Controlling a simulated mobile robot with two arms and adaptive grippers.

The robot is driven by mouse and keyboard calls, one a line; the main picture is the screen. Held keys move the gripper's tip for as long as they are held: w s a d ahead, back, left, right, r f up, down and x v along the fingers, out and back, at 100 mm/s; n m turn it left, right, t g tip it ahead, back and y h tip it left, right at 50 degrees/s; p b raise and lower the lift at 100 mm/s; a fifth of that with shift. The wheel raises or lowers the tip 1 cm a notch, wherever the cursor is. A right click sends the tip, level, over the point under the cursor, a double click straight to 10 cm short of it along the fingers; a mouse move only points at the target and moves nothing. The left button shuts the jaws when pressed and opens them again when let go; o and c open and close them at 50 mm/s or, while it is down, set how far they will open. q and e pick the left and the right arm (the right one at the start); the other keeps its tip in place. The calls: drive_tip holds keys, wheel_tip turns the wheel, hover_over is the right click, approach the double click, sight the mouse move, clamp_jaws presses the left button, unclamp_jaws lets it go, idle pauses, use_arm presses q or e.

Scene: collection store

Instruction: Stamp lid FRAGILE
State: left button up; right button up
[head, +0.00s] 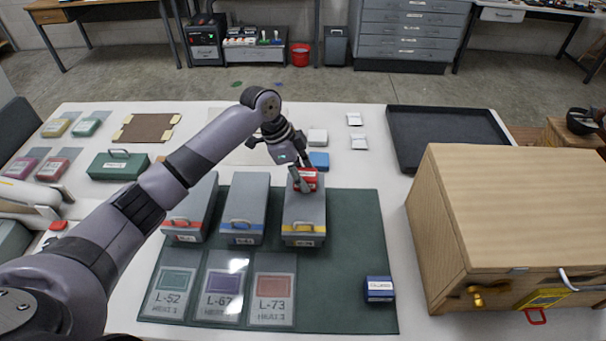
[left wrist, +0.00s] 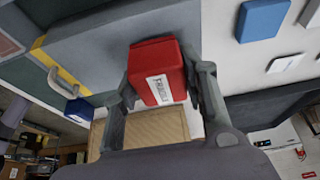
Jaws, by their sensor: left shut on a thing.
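My left gripper (head: 303,182) is shut on a red stamp (head: 308,178) over the far part of the lid of a grey box with a yellow stripe (head: 304,216). In the left wrist view the red stamp (left wrist: 157,70) sits between the two fingers, and its white label reads FRAGILE. The grey lid (left wrist: 95,45) lies close behind it; I cannot tell whether they touch. Two similar grey boxes, one with a blue stripe (head: 243,205) and one with a red stripe (head: 197,205), stand to the left. My right gripper is not in view.
A blue stamp (head: 379,289) stands on the green mat (head: 345,260), and labelled cards (head: 221,290) lie in front of the boxes. A blue block (head: 319,161) is behind. A wooden cabinet (head: 510,220) and a black tray (head: 450,140) take up the right side.

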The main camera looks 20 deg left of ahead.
use_arm(q)
drive_tip(key=shift+f, duration=0.6)
idle(1.1)
drive_tip(key=shift+r, duration=0.1)
wheel_tip(320, 180, up, 7)
drive_tip(key=p, duration=0.6)
drive_tip(key=shift+p, duration=0.4)
